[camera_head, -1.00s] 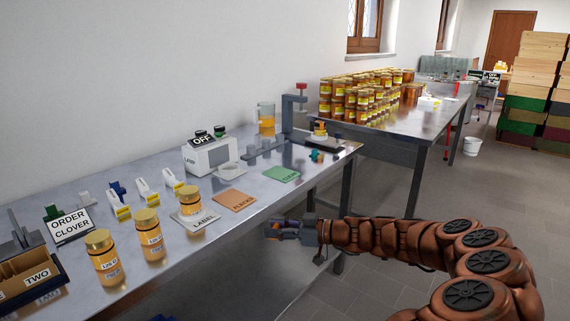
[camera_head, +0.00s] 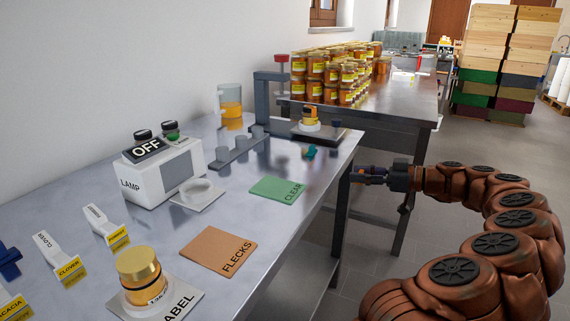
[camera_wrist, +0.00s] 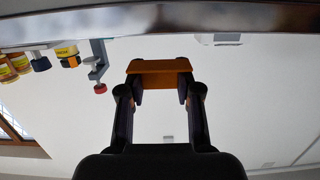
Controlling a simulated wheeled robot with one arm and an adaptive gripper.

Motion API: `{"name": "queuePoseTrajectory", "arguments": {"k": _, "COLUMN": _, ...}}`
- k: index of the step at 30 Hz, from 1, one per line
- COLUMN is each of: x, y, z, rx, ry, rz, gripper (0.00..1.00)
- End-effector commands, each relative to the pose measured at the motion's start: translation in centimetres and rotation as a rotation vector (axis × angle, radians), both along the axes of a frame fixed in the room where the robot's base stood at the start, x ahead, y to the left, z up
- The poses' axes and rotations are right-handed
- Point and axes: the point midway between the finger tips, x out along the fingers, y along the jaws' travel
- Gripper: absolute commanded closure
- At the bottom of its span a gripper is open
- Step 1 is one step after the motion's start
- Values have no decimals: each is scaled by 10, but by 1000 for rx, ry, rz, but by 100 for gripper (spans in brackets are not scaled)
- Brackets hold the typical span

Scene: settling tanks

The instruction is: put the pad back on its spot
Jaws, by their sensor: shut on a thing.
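My gripper (camera_head: 370,175) is at the bench's right edge in the head view, low and outside the bench top. In the wrist view its two fingers (camera_wrist: 160,92) are shut on an orange, flat-edged piece (camera_wrist: 160,66), which spans between the fingertips. I take it for the pad, but in the head view it is too small to make out clearly. Its home spot cannot be told from these frames. Flat squares lie on the bench: a brown FLECKS square (camera_head: 218,250), a green CLEAR square (camera_head: 277,189) and a LABEL square (camera_head: 188,305) under a jar.
The steel bench (camera_head: 110,222) holds a lamp box (camera_head: 163,172), a grey stand (camera_head: 269,100), a small scale with a jar (camera_head: 310,120) and a teal piece (camera_head: 309,152) near the edge. A second table (camera_head: 395,107) carries many honey jars. Stacked crates (camera_head: 500,60) stand behind.

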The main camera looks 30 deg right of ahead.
Motion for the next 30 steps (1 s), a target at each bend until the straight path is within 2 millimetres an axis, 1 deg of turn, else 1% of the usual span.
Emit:
{"name": "queuePoseTrajectory", "arguments": {"k": 2, "x": 1, "y": 0, "z": 0, "rx": 0, "ry": 1, "rz": -3, "gripper": 90}}
{"name": "queuePoseTrajectory", "arguments": {"k": 5, "x": 13, "y": 9, "z": 0, "rx": 2, "ry": 3, "rz": 2, "gripper": 90}}
{"name": "queuePoseTrajectory", "arguments": {"k": 15, "x": 77, "y": 47, "z": -1, "rx": 3, "ry": 4, "rz": 1, "gripper": 90}}
{"name": "queuePoseTrajectory", "arguments": {"k": 18, "x": 94, "y": 55, "z": -1, "rx": 2, "ry": 4, "rz": -3, "gripper": 90}}
{"name": "queuePoseTrajectory", "arguments": {"k": 21, "x": 105, "y": 62, "z": -1, "rx": 2, "ry": 3, "rz": 0, "gripper": 90}}
{"name": "queuePoseTrajectory", "arguments": {"k": 27, "x": 116, "y": 69, "z": 0, "rx": 1, "ry": 2, "rz": 0, "gripper": 90}}
{"name": "queuePoseTrajectory", "arguments": {"k": 30, "x": 127, "y": 75, "z": -1, "rx": 1, "ry": 4, "rz": 0, "gripper": 90}}
